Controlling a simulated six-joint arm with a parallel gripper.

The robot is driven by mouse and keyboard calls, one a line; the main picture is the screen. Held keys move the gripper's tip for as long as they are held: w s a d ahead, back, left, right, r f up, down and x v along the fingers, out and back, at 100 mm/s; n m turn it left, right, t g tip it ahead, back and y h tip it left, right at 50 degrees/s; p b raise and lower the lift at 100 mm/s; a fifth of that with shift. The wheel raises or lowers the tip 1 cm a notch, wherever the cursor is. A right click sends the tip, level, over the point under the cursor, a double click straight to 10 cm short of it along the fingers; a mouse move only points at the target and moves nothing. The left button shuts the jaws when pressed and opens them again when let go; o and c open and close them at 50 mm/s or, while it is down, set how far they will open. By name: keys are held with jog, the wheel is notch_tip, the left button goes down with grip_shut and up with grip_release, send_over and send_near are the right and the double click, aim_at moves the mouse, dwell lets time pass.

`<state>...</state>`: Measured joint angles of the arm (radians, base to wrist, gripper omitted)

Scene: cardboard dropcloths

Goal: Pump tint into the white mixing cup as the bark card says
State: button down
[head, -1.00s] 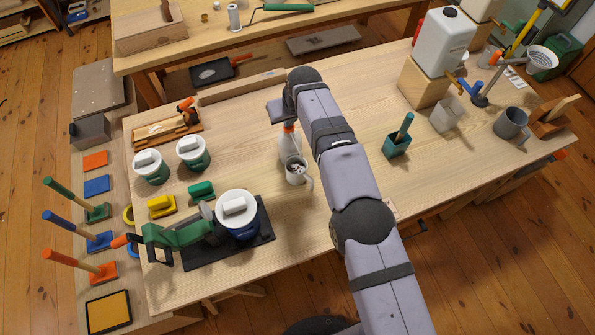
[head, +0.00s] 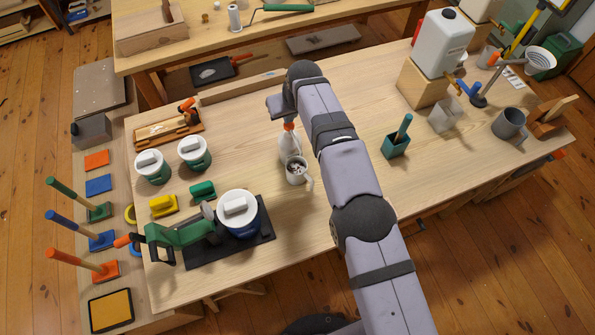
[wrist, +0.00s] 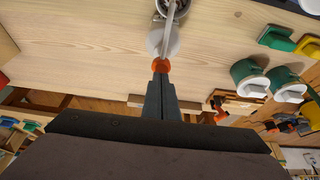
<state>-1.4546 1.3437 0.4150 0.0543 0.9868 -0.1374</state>
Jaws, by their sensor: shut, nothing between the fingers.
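The white mixing cup (head: 295,178) stands upright on the bench, with its handle to the right. Its inside looks grey and patterned. A white pump bottle (head: 287,150) with an orange top (head: 289,126) stands just behind it. In the wrist view the bottle (wrist: 157,42), its orange top (wrist: 161,66) and the cup (wrist: 160,8) line up, with a pale spout reaching over the cup. My gripper (wrist: 161,74) is shut and empty, its tips at the orange top; I cannot tell whether they touch. My arm hides the fingers in the head view. I cannot make out a readable bark card.
A teal pot (head: 397,147) stands right of my arm. A white jug (head: 443,43) on a wooden block and a grey mug (head: 509,124) are farther right. White-lidded tins (head: 194,152) and a green clamp device (head: 180,235) stand left. The bench between tins and bottle is clear.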

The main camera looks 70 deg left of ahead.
notch_tip(320, 180, up, 6)
jog(key=p, duration=0.4)
jog(key=shift+p, duration=0.4)
dwell(0.3)
